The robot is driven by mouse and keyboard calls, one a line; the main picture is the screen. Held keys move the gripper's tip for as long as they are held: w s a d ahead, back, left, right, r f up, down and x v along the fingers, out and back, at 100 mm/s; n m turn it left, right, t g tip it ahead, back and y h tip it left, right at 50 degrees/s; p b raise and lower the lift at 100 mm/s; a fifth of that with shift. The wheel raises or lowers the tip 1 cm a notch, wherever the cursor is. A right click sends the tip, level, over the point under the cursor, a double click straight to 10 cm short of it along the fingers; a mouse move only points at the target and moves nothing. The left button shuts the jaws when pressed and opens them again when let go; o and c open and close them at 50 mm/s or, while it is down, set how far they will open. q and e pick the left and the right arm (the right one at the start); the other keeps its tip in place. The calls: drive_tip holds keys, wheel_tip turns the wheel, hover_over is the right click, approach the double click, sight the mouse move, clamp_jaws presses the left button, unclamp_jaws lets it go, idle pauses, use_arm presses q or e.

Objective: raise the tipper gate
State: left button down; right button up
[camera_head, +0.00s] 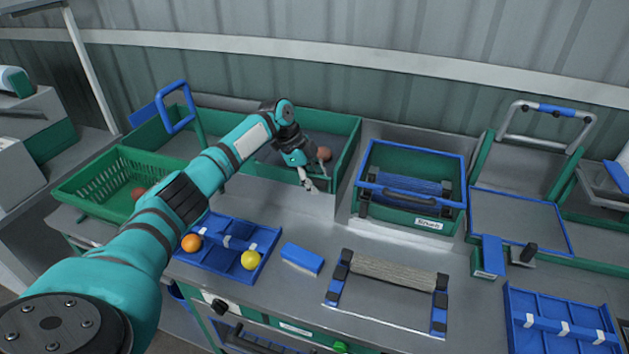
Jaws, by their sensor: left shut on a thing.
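A green-walled bin (349,155) with a grey front panel (285,198) stands at the back centre; the panel looks like the tipper gate. My left arm reaches in from the left across the bin. My left gripper (309,184) points down at the upper edge of this panel, near its right end, and is shut on it. The exact contact is too small to see clearly. A reddish-brown round thing (324,153) shows just behind the gripper in the bin. My right gripper is not in view.
A green box with a blue rim (458,208) stands right of the bin. A green basket (85,193) is at left. A blue tray (222,257) holds an orange and a yellow fruit. A blue block (302,258) and a roller frame (390,273) lie on the bench.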

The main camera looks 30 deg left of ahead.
use_arm(q)
drive_tip(key=shift+s+d+f, duration=0.15)
drive_tip(key=shift+s+f, duration=0.1)
drive_tip(key=shift+f, duration=0.15)
drive_tip(key=c, duration=1.2)
unclamp_jaws()
drive_tip(key=shift+o, duration=0.2)
drive_tip(key=shift+w+r, duration=0.1)
drive_tip(key=shift+r, duration=0.1)
drive_tip(key=shift+r, duration=0.2)
drive_tip(key=v, duration=1.1)
drive_tip(key=shift+a+r, duration=0.25)
